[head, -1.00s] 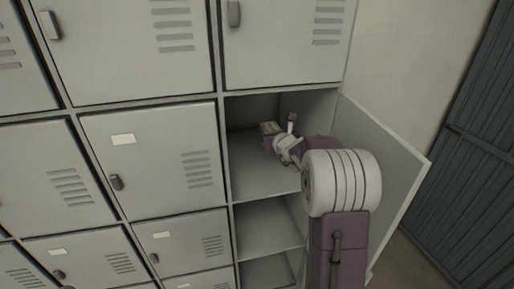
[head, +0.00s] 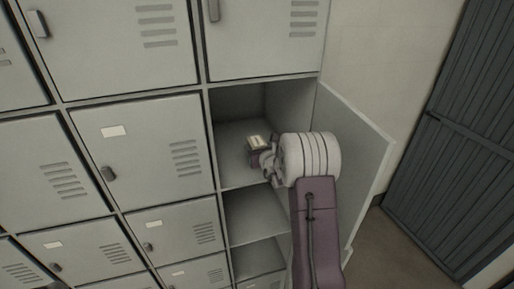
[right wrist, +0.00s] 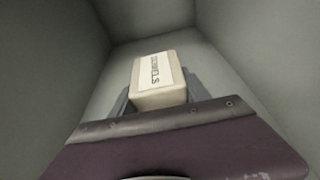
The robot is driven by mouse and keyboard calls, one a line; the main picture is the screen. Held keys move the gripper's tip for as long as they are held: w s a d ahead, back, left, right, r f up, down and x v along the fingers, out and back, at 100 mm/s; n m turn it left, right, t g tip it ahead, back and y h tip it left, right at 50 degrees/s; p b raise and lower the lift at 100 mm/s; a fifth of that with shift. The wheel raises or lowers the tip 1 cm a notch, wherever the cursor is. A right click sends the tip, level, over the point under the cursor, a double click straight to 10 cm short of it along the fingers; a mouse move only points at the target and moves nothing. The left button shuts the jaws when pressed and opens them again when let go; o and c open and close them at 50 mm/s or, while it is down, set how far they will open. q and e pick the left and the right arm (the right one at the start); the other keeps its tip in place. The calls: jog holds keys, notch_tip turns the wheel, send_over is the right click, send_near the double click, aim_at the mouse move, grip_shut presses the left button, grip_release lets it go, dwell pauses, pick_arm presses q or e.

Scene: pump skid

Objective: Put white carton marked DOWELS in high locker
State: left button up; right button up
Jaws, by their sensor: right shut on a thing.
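In the right wrist view the carton (right wrist: 160,84) shows the printed word DOWELS. My right gripper (head: 262,157) is shut on the carton, with a grey finger on each side of it. In the right wrist view grey locker walls surround the carton on several sides. Whether its underside touches the locker floor is hidden. My left gripper is out of view.
The locker door (head: 352,165) stands open to the right, beside my right arm. Open compartments (head: 255,214) lie below. Closed locker doors (head: 145,155) are on the left and above. A dark slatted door (head: 445,150) stands at the far right.

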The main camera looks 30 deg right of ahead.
jog(key=o, duration=1.7)
jog(key=shift+w+f, duration=0.15)
jog(key=shift+w, duration=0.05)
jog(key=shift+c, duration=0.2)
jog(key=shift+s, duration=0.1)
jog(key=shift+s, duration=0.1)
jog(key=shift+s+r, duration=0.1)
jog(key=shift+r, duration=0.15)
jog(key=shift+s+a, duration=0.15)
jog(key=shift+s, duration=0.25)
jog(key=b+v, duration=0.3)
jog(key=v, duration=0.7)
jog(key=shift+r, duration=0.15)
jog(key=shift+s+r, duration=0.1)
jog(key=shift+s, duration=0.25)
